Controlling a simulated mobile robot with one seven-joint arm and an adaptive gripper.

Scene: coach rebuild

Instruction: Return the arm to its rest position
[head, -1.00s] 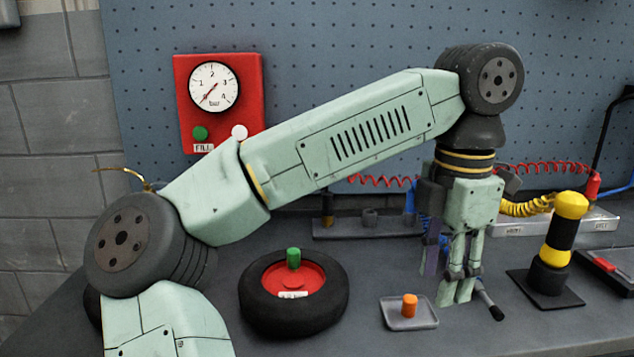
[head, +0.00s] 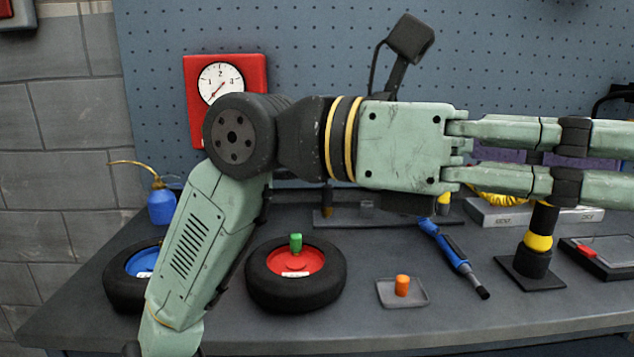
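My arm is folded up from the lower left, and its gripper (head: 600,158) points to the right, level, above the bench. Two pale green fingers run parallel with a clear gap between them, so the gripper looks open. No held thing shows between them, but the right picture edge cuts off the fingertips. A purple part shows behind the gap; I cannot tell what it is.
On the bench (head: 390,330) are a red-hubbed wheel (head: 332,265), a blue-hubbed wheel (head: 125,290), a small tray (head: 417,298) with an orange plug (head: 402,285), a blue tool (head: 450,250), and a black-yellow post (head: 538,243).

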